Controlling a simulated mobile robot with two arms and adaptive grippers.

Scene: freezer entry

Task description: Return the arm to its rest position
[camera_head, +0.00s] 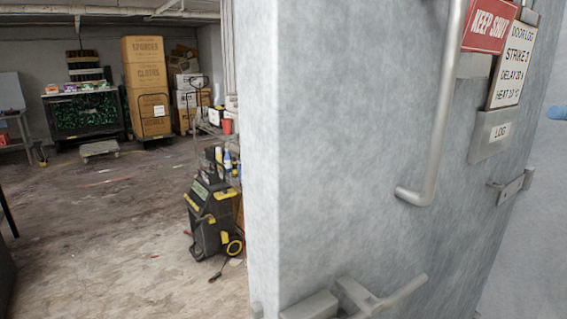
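Neither of my grippers and no part of either arm can be clearly made out in the head view. A thick grey door-like panel (340,130) fills the right half of the view, very close. A vertical metal pull handle (437,120) is fixed to it, with nothing holding it. A metal lever latch (375,300) sits low on the panel, cut off by the bottom edge.
A red sign (488,25), a white log sheet (513,65) and a small bracket (512,186) are on the panel. A black and yellow wheeled machine (210,215) stands left of it. Stacked cartons (146,85) stand at the back. The floor (100,230) at left is mostly open.

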